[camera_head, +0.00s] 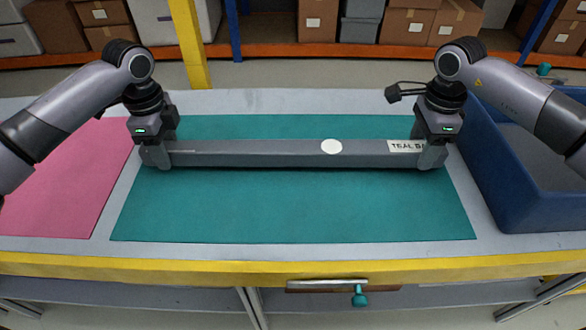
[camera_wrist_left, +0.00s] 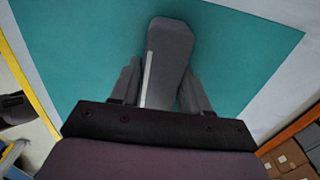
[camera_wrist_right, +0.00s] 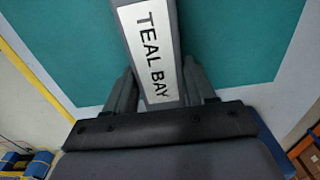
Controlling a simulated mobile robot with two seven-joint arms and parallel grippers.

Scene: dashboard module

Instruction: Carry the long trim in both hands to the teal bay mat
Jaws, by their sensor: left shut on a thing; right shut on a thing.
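The long trim (camera_head: 250,155) is a grey bar with a white round spot and a white label reading "TEAL BAY" (camera_wrist_right: 155,55) near its right end. It lies level, left to right, across the teal bay mat (camera_head: 290,210). My left gripper (camera_head: 156,155) is shut on its left end, which also shows between the fingers in the left wrist view (camera_wrist_left: 168,60). My right gripper (camera_head: 431,155) is shut on its right end, beside the label. Whether the trim touches the mat or hangs just above it, I cannot tell.
A pink mat (camera_head: 65,190) lies left of the teal one. A blue bin (camera_head: 540,195) stands close at the right, beside my right arm. A yellow edge (camera_head: 220,266) runs along the bench front. A yellow post (camera_head: 190,45) rises behind, with shelved boxes beyond.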

